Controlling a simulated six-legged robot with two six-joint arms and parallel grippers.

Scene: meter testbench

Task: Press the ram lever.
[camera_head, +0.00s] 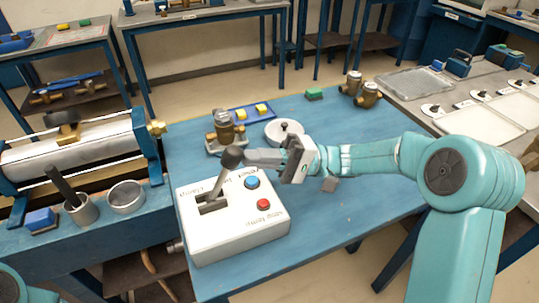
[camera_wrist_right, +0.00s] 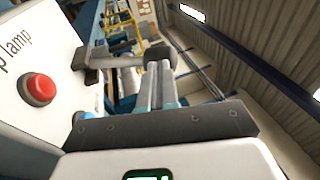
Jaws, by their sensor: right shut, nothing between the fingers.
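The ram lever (camera_head: 231,158) has a dark rounded knob on a stem that rises at a tilt from a slot in the white control box (camera_head: 205,238). My right gripper (camera_head: 250,157) is shut and empty, its fingertips just right of the lever knob. In the right wrist view the closed fingers (camera_wrist_right: 158,82) point toward the dark lever knob (camera_wrist_right: 160,54); I cannot tell whether they touch it. A red button (camera_head: 263,204) and a blue button (camera_head: 252,182) sit on the box top, right of the lever. My left gripper is out of view.
Behind the box on the blue table (camera_head: 330,215) are a brass meter (camera_head: 222,132), a white round dish (camera_head: 284,131) and a blue tray with yellow blocks. A cylinder bench (camera_head: 70,150) and two cups stand left. The table's front right is clear.

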